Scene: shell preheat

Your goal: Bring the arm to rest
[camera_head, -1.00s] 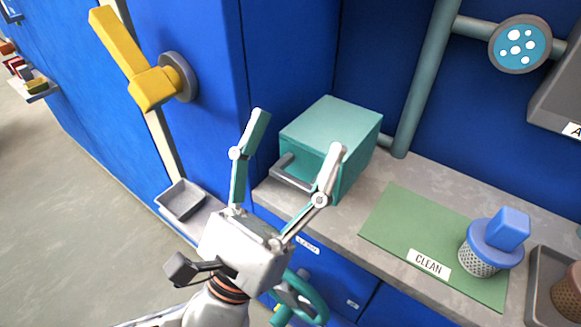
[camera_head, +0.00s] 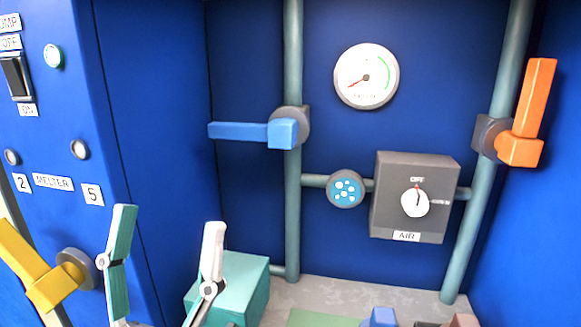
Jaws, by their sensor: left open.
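My left gripper (camera_head: 166,240) shows at the lower left of the head view. Its two fingers, one teal-sided and one pale, stand wide apart with nothing between them. The gripper's body is cut off by the bottom edge. The fingers overlap the view of a teal box (camera_head: 238,282) on the counter behind them. My right gripper is not in view.
A yellow lever (camera_head: 35,270) is left of the gripper. A blue lever (camera_head: 250,131), pressure gauge (camera_head: 365,77), bubble window (camera_head: 345,189), AIR switch box (camera_head: 415,197) and orange lever (camera_head: 527,110) line the back. The grey counter (camera_head: 325,294) has a green mat (camera_head: 322,319).

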